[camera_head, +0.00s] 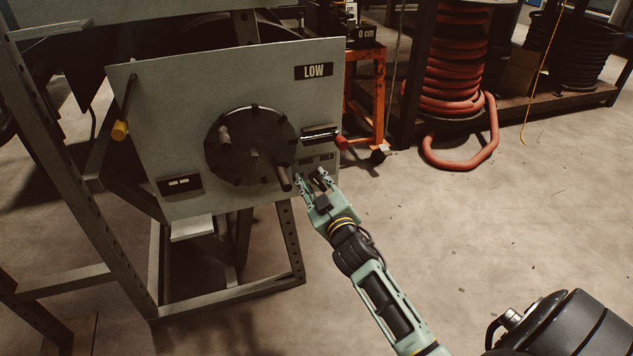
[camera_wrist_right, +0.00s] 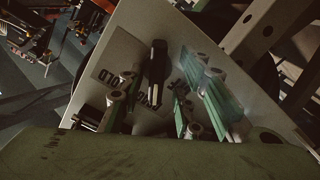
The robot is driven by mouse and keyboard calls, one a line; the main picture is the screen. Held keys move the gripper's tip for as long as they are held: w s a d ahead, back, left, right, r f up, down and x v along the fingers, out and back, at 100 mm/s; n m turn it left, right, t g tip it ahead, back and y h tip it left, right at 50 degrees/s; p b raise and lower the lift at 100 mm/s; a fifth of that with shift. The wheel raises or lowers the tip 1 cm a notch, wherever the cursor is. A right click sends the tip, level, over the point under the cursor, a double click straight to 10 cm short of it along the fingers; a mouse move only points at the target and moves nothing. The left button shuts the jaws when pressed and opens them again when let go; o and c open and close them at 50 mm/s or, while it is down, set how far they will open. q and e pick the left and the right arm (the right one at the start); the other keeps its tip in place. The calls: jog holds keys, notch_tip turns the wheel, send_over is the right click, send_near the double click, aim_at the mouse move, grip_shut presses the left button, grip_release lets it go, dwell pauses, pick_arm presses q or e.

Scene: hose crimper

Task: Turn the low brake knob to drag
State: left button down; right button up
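The grey panel (camera_head: 230,80) marked LOW stands at left centre in the head view. The DRAG and HOLD labels (camera_head: 317,160) are at its lower right. The low brake knob (camera_wrist_right: 157,70) is a black elongated bar in the right wrist view, beside these labels; which label it points to is unclear. My right gripper (camera_head: 312,178) is just in front of the labels. Its fingers are apart, one on each side of the knob in the wrist view; I cannot tell whether they touch it. My left gripper is not in view.
A round black plate (camera_head: 252,145) with protruding handles is left of my right gripper. A red-tipped lever (camera_head: 322,134) is just above the labels. A yellow-tipped lever (camera_head: 122,118) hangs at the panel's left. Red hose coils (camera_head: 455,70) stand behind.

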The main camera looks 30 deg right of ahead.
jog(key=shift+d, duration=0.1)
jog(key=shift+s, duration=0.25)
jog(key=v, duration=1.1)
jog(key=shift+s+a, duration=0.25)
